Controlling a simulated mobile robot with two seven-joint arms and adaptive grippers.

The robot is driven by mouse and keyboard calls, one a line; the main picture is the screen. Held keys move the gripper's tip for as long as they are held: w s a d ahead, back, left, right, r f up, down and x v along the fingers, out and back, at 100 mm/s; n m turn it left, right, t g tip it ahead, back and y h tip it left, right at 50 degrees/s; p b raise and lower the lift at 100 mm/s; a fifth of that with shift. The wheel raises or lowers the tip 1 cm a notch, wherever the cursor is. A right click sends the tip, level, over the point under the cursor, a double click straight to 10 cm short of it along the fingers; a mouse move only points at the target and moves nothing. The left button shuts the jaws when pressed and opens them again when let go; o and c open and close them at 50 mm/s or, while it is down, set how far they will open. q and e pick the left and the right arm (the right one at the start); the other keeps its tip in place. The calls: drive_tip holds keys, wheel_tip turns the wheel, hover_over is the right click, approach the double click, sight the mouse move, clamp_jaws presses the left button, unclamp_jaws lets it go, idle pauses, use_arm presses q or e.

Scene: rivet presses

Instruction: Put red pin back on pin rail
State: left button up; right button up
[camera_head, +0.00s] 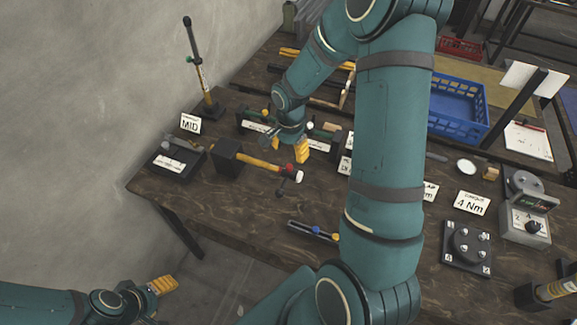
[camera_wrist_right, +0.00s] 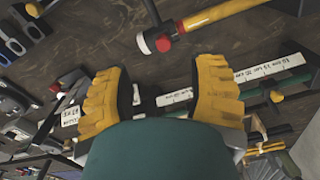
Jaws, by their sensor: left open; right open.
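A short dark rail (camera_head: 300,229) lies near the front of the bench in the head view. It carries a blue pin (camera_head: 316,230) and a yellow pin (camera_head: 335,237). I cannot clearly make out the red pin; a small dark red knob (camera_wrist_right: 56,88) shows left of the fingers in the wrist view, and I cannot tell whether it is the pin. My right gripper (camera_head: 302,151) is open and empty behind the mallet; in the wrist view its yellow fingers (camera_wrist_right: 160,95) are spread above a labelled strip. My left gripper (camera_head: 163,285) is open, off the bench's front.
A mallet (camera_head: 262,164) with yellow handle and red-and-white head lies in front of my right gripper. A black block (camera_head: 228,156) and MID sign (camera_head: 190,124) stand left. A blue crate (camera_head: 458,113) is at right. My right arm hides the bench's middle.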

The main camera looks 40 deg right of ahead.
sight(290, 165)
wheel_tip(290, 165, down, 3)
drive_tip(key=shift+w+r, duration=0.1)
drive_tip(key=shift+w+d+f, duration=0.1)
drive_tip(key=shift+f, duration=1.4)
drive_tip(key=shift+w+d+f, duration=0.1)
drive_tip(key=shift+f, duration=1.35)
drive_tip(key=c, duration=0.9)
clamp_jaws()
drive_tip(key=shift+r, duration=0.1)
